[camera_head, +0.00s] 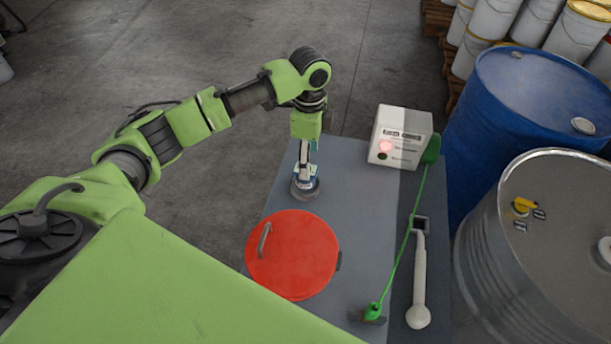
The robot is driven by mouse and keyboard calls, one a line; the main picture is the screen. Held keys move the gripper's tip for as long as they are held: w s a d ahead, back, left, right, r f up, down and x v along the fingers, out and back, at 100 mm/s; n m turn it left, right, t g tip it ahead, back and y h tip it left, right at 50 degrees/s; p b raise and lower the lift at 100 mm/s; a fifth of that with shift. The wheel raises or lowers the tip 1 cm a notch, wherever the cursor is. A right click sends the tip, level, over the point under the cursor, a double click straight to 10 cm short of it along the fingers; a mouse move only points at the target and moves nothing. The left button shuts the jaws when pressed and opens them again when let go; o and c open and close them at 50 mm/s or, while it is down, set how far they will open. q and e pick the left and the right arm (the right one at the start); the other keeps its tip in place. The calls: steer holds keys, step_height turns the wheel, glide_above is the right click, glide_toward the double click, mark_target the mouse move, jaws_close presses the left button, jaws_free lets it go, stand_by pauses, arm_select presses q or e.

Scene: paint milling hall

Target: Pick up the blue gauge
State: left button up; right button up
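My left arm reaches in from the left and bends down, with my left gripper (305,165) pointing down over the far left part of the grey table top (360,230). Right under the gripper is a small thing with a round grey base (305,188) and some blue and white on it; it may be the blue gauge. The gripper tip overlaps it, and the fingers are too small and hidden to tell if they are open or shut on it. My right gripper is not in view.
A red round lid (290,258) with a handle lies nearer on the table. A white control box (400,136) with a lit red lamp stands at the back right. A green rod (405,240) and a pale lever (419,285) are on the right. Blue (530,100) and metal (560,215) drums stand beyond.

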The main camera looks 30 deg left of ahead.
arm_select(q)
steer(key=shift+f, duration=0.6)
steer(key=f, duration=0.1)
steer(key=f+p, duration=0.1)
steer(key=f, duration=0.2)
steer(key=shift+s+a+f+p, duration=0.15)
steer(key=shift+s+a+p, duration=0.05)
steer(key=shift+a+p, duration=0.2)
steer(key=shift+w+f, duration=0.1)
steer(key=shift+f, duration=0.15)
steer(key=c, duration=1.4)
arm_select(e)
steer(key=shift+w+d+r, duration=0.25)
steer(key=shift+w+r, duration=0.35)
steer(key=shift+r, duration=0.35)
